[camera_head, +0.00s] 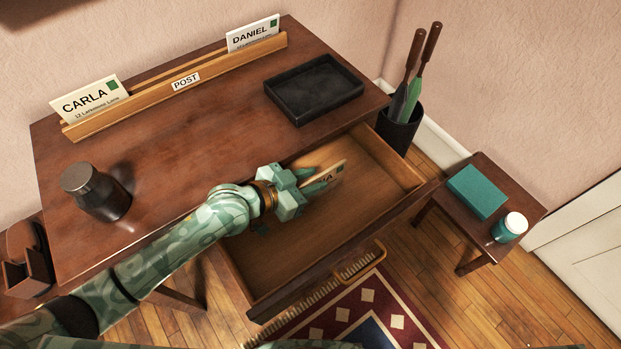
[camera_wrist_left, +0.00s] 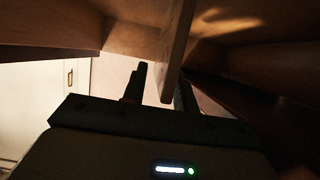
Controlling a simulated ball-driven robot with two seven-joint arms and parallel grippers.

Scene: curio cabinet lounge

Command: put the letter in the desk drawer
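The desk drawer (camera_head: 370,216) is pulled out from the dark wooden desk (camera_head: 175,150). In the left wrist view, the letter (camera_wrist_left: 175,50) is a thin slab between the fingertips (camera_wrist_left: 163,85). A bright gap separates it from the left finger, so the gripper looks open. I cannot tell whether the letter touches the drawer floor. My right gripper is not in view.
A POST rack (camera_head: 228,67) holds the CARLA letter (camera_head: 92,99) and DANIEL letter (camera_head: 253,34). A black tray (camera_head: 313,91) and dark jar (camera_head: 97,192) stand on the desk. An umbrella bin (camera_head: 400,128) and a side table (camera_head: 515,185) stand right.

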